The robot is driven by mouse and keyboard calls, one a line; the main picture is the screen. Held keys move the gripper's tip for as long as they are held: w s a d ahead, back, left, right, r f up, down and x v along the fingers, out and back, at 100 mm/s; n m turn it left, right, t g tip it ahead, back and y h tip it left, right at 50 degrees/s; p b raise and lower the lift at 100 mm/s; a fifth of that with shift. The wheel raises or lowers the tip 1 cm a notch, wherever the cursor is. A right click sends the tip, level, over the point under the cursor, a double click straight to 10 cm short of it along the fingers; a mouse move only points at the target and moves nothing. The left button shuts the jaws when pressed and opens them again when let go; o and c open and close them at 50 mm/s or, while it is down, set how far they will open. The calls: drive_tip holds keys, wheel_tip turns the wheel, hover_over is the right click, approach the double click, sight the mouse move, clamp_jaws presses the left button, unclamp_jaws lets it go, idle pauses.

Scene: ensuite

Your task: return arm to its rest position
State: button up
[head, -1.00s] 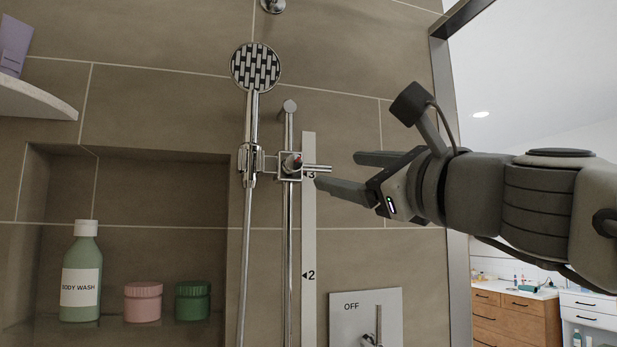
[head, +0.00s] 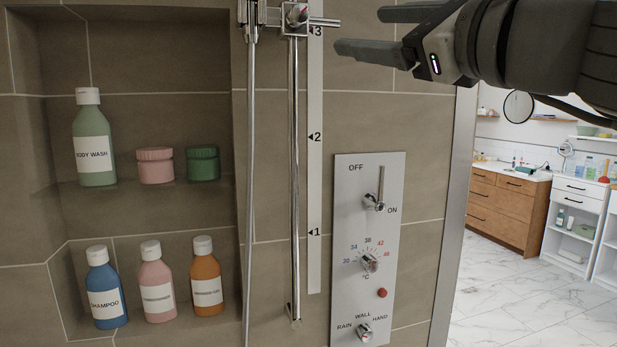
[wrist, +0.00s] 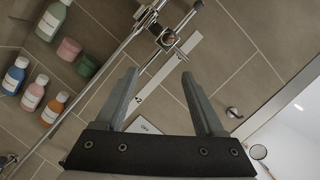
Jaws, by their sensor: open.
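My gripper (head: 362,32) is at the top right of the head view, with its two fingers pointing left and apart. Nothing is between them. It is just right of the shower slider clamp (head: 297,17) near the mark 3, and I see a gap between the fingertips and the clamp's lever. In the wrist view my gripper (wrist: 158,77) is also open and empty, with the slider clamp (wrist: 168,38) beyond the fingertips.
A control panel (head: 340,220) is on the wall below my gripper. A niche at left holds body wash (head: 93,135), a pink jar (head: 155,166), a green jar (head: 203,163) and several bottles. A metal edge (head: 458,200) bounds the wall; the room beyond has open floor (head: 500,270).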

wheel_tip(320, 180, down, 22)
drive_tip(key=s+a+n+g+h+p, duration=0.1)
drive_tip(key=n+g+h+p, duration=0.15)
drive_tip(key=n, duration=0.35)
drive_tip(key=s+a+r+n+g+h+p, duration=0.1)
drive_tip(key=n+g, duration=0.3)
drive_tip(key=n, duration=0.2)
drive_tip(key=s+d+f+n+g+h+p, duration=0.1)
drive_tip(key=s+d+f+n+g+h, duration=0.1)
drive_tip(key=f, duration=0.6)
drive_tip(key=s+d+f+n+g+h, duration=0.3)
drive_tip(key=s+d+f+n, duration=0.3)
drive_tip(key=f+n, duration=0.2)
drive_tip(key=shift+f+g+h+p, duration=0.35)
drive_tip(key=shift+f+h, duration=0.2)
drive_tip(key=shift+h, duration=0.1)
